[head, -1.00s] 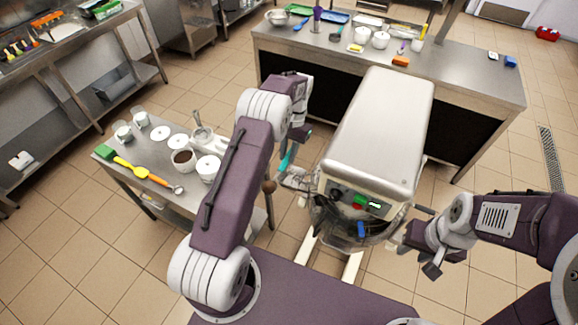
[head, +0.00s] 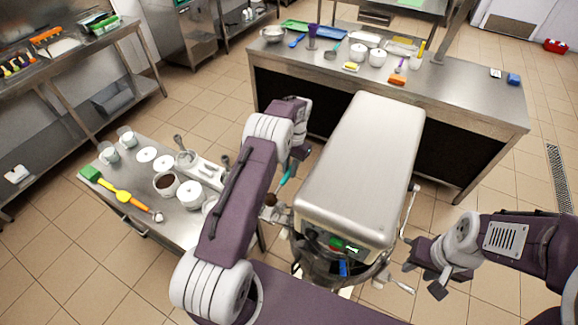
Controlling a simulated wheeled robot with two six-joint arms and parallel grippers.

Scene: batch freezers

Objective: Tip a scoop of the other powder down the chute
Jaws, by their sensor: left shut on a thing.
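My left gripper (head: 297,156) is shut on the teal handle of a scoop (head: 286,177), just left of the batch freezer (head: 360,175). The scoop's end hangs low and shows brown; whether this is powder or the bowl itself is too small to tell. It is close to the metal chute (head: 280,214) on the freezer's near left side; I cannot tell if they touch. My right gripper (head: 425,279) is open and empty, right of the freezer front. An open tub of brown powder (head: 166,184) stands on the small left table (head: 135,180), beside a white pot (head: 187,194).
A lever (head: 409,208) sticks up at the freezer's right. A long counter (head: 470,92) with utensils stands behind.

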